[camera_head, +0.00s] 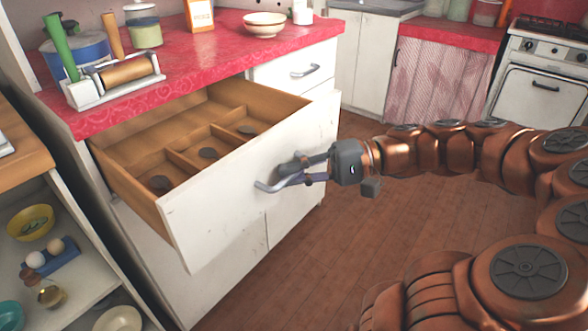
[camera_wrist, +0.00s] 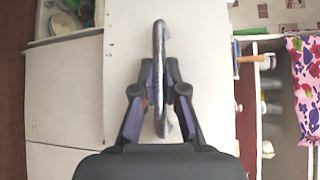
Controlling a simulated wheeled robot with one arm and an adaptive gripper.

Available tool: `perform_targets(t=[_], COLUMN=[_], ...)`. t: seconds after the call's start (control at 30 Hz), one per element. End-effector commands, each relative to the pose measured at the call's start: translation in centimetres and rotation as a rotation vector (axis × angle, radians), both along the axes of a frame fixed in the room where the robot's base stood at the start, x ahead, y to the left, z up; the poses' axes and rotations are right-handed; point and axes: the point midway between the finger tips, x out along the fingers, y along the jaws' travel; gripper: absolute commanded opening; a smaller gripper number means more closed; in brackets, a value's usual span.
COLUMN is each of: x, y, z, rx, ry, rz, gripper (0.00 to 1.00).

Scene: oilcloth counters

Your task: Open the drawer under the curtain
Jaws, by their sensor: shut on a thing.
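A white-fronted drawer (camera_head: 225,200) with wooden sides stands pulled far out from under the red patterned counter. Its wooden dividers and several dark round discs show inside. My gripper (camera_head: 297,170) is shut on the grey bar handle (camera_head: 266,187) on the drawer front. In the wrist view the fingers (camera_wrist: 159,88) lie on either side of the handle (camera_wrist: 160,40), against the white front (camera_wrist: 125,50). A pink curtain (camera_head: 440,80) hangs below the counter at the back right, apart from this drawer. A floral cloth (camera_wrist: 303,85) shows at the right of the wrist view.
A roller holder (camera_head: 115,78), a bowl (camera_head: 264,24) and jars stand on the counter (camera_head: 215,58). Another closed drawer (camera_head: 295,68) is just beyond. Open shelves (camera_head: 45,275) with bowls and eggs stand at the left. The wooden floor (camera_head: 300,275) before the drawer is clear.

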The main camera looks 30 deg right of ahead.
Motion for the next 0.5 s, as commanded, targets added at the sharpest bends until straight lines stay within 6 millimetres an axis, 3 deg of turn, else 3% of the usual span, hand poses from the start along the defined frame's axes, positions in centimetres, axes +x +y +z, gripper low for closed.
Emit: perform_targets(t=[0.2,0.23,0.43,0.5], x=[-0.06,-0.06,-0.03,-0.02], y=[0.0,-0.02,-0.05,-0.06], z=[-0.08,-0.08,-0.04,-0.03], rx=[0.0,0.0,0.0,0.0], ry=[0.001,0.001,0.001,0.001], rz=[0.001,0.001,0.0,0.0], gripper=[0.0,0.14,0.35,0.37])
